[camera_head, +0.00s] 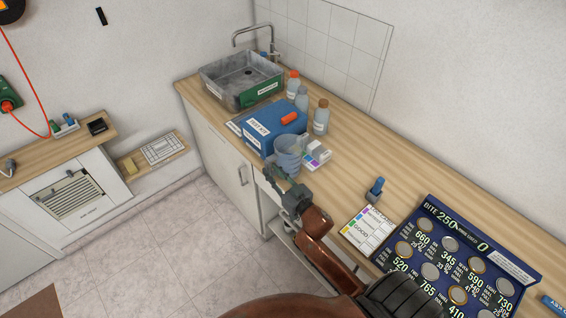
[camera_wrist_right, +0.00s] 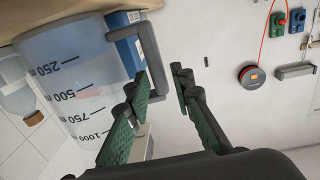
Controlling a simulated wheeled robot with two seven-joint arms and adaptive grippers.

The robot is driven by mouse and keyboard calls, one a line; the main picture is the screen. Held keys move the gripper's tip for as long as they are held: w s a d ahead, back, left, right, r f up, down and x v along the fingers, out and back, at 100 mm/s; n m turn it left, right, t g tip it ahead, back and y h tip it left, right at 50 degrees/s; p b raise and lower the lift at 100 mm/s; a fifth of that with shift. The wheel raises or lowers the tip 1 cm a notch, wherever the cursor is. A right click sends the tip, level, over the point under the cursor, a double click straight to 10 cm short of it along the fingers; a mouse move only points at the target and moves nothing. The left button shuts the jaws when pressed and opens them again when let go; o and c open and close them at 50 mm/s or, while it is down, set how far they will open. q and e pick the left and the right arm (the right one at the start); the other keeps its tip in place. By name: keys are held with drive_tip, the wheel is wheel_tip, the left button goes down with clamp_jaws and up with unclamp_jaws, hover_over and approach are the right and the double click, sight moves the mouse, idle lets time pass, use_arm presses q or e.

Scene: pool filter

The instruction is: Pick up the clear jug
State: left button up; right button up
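The clear jug (camera_head: 288,150) is a translucent bluish measuring jug standing near the front edge of the wooden counter, in front of the blue box. In the right wrist view the jug (camera_wrist_right: 70,85) fills the left side, with marks from 250 to 1000 and a grey handle (camera_wrist_right: 148,52). My right gripper (camera_head: 281,180) is at the near side of the jug. Its green-padded fingers are apart in the right wrist view (camera_wrist_right: 162,80), with the handle's end between or just beyond their tips; contact cannot be told. My left gripper is not in view.
Behind the jug are a blue box (camera_head: 262,135), bottles (camera_head: 321,118) and a metal sink (camera_head: 245,85). A small white kit (camera_head: 317,155) sits close right of the jug. A chart card (camera_head: 368,230) and a dark blue board of discs (camera_head: 435,258) lie further right.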

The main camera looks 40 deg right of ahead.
sight(270, 169)
drive_tip(key=w, duration=0.2)
drive_tip(key=shift+w+d+f, duration=0.1)
drive_tip(key=shift+w, duration=0.6)
clamp_jaws()
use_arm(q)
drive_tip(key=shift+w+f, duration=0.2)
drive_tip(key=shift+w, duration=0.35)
use_arm(e)
drive_tip(key=shift+w, duration=0.1)
